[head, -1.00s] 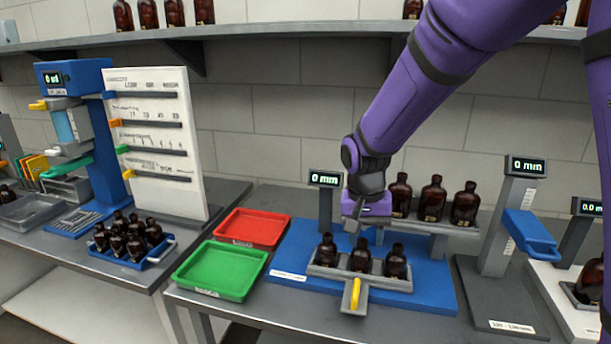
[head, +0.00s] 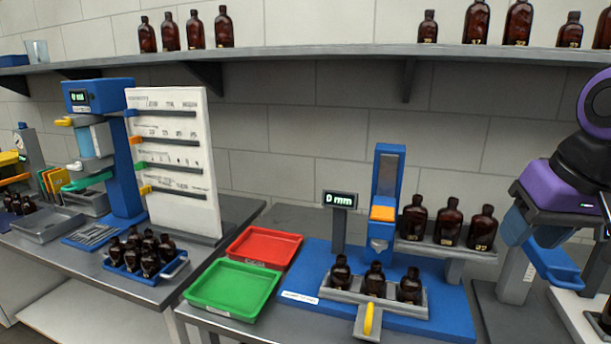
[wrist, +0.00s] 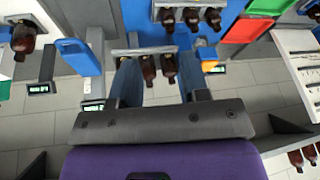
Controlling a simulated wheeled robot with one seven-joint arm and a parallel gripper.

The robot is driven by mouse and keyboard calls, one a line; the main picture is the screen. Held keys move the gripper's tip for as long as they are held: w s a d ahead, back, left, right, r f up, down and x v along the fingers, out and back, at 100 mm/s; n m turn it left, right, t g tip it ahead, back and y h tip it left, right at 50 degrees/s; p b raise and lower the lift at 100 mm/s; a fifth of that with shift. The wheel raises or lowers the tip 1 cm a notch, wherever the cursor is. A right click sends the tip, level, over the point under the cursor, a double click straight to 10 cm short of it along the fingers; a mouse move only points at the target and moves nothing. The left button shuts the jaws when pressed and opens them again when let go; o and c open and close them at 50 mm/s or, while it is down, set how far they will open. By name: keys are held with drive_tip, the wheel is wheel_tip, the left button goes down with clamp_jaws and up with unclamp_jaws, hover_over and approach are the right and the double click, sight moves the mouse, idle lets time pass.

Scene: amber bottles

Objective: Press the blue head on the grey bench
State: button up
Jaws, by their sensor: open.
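The blue head (head: 558,266) sticks out from a grey post (head: 514,278) on a grey base (head: 506,322), at the right of the head view. In the wrist view the blue head (wrist: 78,57) is left of the fingers, with a gap between. My gripper (head: 534,228) is above and in front of the post, hiding its upper part and some of the head. In the wrist view my gripper (wrist: 160,80) has its fingers spread with nothing held; bottles behind show between them. I cannot tell the height between fingers and blue head.
A blue station (head: 388,180) with an orange button stands left, three bottles (head: 375,280) in its front holder. Three bottles (head: 447,224) stand on a rack beside my gripper. Red tray (head: 264,246) and green tray (head: 232,286) lie further left. A shelf (head: 340,58) holds bottles above.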

drive_tip(key=shift+n+t+h, duration=0.3)
drive_tip(key=shift+t+h, duration=0.2)
drive_tip(key=shift+t, duration=0.1)
drive_tip(key=s, duration=0.1)
drive_tip(key=s+d, duration=0.1)
drive_tip(key=s, duration=0.3)
drive_tip(key=shift+d+r, duration=0.15)
drive_tip(key=shift+r, duration=0.25)
drive_tip(key=shift+c, duration=0.3)
